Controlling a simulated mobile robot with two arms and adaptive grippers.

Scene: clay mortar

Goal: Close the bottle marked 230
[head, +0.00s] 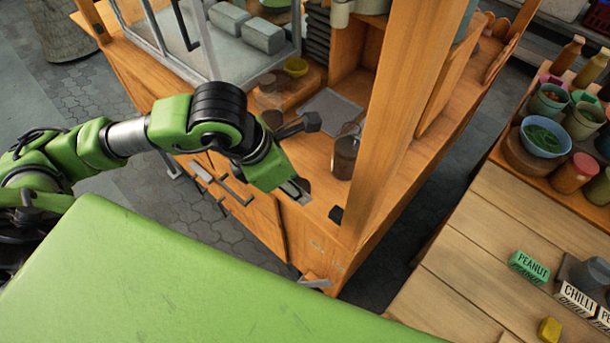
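I cannot make out a 230 marking on anything in the head view. A dark brown glass-like vessel (344,156) stands on the wooden cart (322,225); I cannot tell whether it is a bottle or has a lid. My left arm reaches in from the left over the cart. My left gripper (300,190) is at the cart's near edge, left of and nearer than the vessel, apart from it. Its fingers are mostly hidden by the wrist, so their opening is unclear. My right gripper is out of view.
A wooden post (395,120) rises right of the vessel. At right, a wooden table (480,255) holds a green PEANUT block (529,266), a CHILLI block (576,298), a blue bowl (545,138) and brown bottles (567,55).

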